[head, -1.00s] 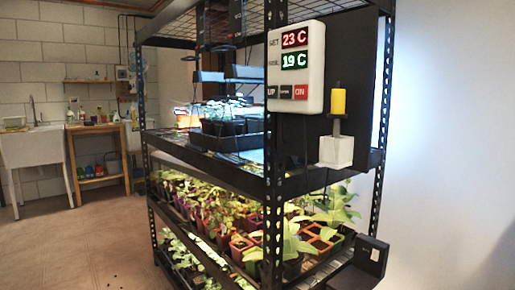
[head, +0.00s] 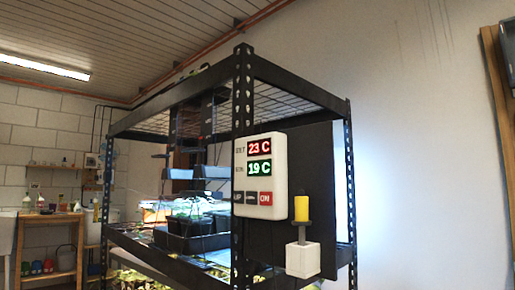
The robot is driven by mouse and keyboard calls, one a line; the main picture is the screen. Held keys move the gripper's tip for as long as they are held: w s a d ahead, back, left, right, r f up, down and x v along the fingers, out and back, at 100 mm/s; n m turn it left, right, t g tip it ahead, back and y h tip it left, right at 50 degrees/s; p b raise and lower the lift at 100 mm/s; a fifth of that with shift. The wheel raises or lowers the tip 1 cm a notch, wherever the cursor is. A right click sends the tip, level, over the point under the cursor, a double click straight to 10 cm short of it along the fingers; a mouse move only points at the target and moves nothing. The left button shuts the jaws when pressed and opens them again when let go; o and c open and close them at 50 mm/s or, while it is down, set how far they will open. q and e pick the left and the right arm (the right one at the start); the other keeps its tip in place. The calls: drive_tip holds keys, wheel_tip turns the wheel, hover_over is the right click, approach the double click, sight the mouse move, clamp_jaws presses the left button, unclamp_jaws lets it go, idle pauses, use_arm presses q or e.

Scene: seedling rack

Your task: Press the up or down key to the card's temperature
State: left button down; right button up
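The white control box (head: 262,177) hangs at the front post of the black rack. Its upper red display (head: 259,147) reads 23 C and its lower green display (head: 259,168) reads 19 C. Below are a dark UP key (head: 238,197), a second dark key (head: 251,198) whose label is too small to read, and a red ON key (head: 265,198). I cannot make out a temperature card. Neither of my grippers shows in the head view.
A yellow cylinder (head: 301,208) on a dark stem stands over a white block (head: 303,259) right of the box. The black rack (head: 244,100) holds trays and plants. A wooden shelf stand (head: 64,240) is at the far left.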

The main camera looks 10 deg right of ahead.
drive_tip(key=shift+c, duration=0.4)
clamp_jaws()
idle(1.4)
